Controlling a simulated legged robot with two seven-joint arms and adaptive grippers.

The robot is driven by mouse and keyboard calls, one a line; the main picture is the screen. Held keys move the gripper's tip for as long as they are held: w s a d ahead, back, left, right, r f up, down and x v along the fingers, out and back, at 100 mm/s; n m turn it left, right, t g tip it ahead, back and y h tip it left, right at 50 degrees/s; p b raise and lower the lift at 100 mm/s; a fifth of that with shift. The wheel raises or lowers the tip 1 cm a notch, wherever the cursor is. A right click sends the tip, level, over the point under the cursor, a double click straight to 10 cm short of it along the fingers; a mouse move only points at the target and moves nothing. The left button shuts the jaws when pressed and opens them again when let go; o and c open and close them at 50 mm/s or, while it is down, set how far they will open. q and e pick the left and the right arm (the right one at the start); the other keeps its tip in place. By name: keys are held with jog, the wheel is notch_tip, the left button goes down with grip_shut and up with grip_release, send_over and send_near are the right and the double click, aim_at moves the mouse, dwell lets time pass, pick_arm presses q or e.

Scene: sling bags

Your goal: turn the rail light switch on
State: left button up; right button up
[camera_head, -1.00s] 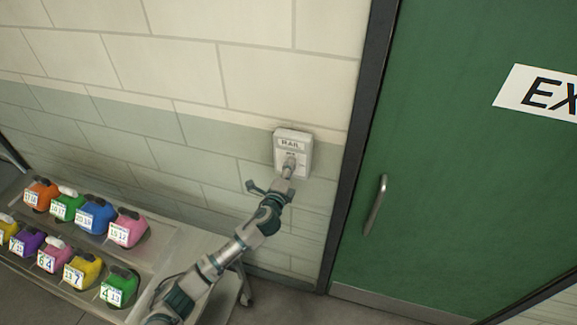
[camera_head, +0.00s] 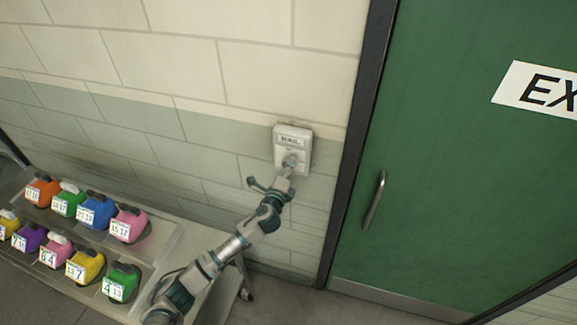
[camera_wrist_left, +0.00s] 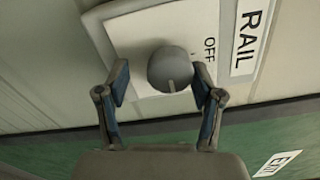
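The rail light switch (camera_head: 293,148) is a pale box on the wall beside the door, labelled RAIL. In the left wrist view its round grey knob (camera_wrist_left: 170,70) shows, with the word OFF (camera_wrist_left: 210,48) to its upper right. A short line on the knob points toward the bottom of that view. My left gripper (camera_head: 274,175) is at the lower part of the switch. In the left wrist view its two fingers (camera_wrist_left: 160,82) are spread on either side of the knob, with gaps, the right finger nearer. My right gripper is not in view.
A green door (camera_head: 450,160) with a handle (camera_head: 374,201) and an EXIT sign (camera_head: 540,90) stands to the right in a dark frame (camera_head: 352,150). A cart (camera_head: 180,240) with several coloured, numbered bags (camera_head: 97,212) stands at the left, beside my arm.

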pick_arm(q)
jog(key=shift+r, duration=0.3)
jog(key=v, duration=1.2)
jog(key=shift+f, duration=0.15)
jog(key=shift+d, duration=0.1)
